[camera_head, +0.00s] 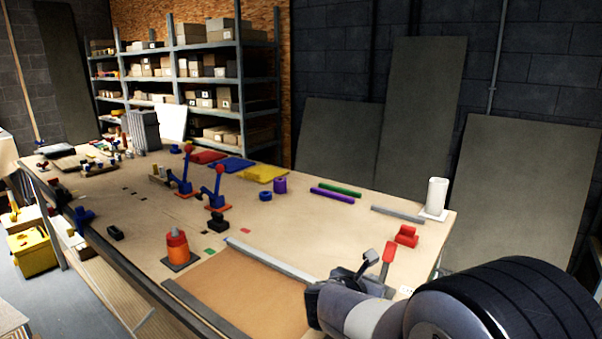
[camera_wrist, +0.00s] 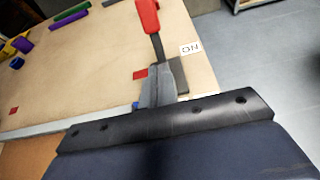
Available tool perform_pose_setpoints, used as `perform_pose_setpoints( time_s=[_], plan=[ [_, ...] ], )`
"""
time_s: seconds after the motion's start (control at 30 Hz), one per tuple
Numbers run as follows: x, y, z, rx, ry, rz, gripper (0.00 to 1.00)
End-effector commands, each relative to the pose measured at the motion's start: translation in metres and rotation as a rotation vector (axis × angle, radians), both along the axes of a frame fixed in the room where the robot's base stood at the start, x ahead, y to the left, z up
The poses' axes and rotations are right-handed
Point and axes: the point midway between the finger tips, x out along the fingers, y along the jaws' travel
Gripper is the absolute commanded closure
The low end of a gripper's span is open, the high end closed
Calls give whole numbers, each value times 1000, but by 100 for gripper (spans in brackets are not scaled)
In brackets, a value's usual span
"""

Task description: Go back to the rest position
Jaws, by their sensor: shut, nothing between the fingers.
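My arm comes in from the lower right of the head view. My gripper (camera_head: 370,267) is shut with nothing in it, near the front right of the workbench (camera_head: 335,224). In the wrist view, the same red handle (camera_wrist: 149,16) stands up beyond the dark gripper body that fills the bottom. I cannot tell whether the gripper touches the clamp.
Panels (camera_head: 520,190) lean on the wall.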

Motion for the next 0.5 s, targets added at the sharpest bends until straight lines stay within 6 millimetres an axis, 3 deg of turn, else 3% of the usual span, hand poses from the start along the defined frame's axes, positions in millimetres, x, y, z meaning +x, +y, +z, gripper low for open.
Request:
perform_pose_setpoints(
  time_s=[0.4, 0.5],
  plan=[
    [-8, 7, -16, -68, -94, 2, 100],
    [-25, 20, -3, -65, -95, 6, 100]
  ],
)
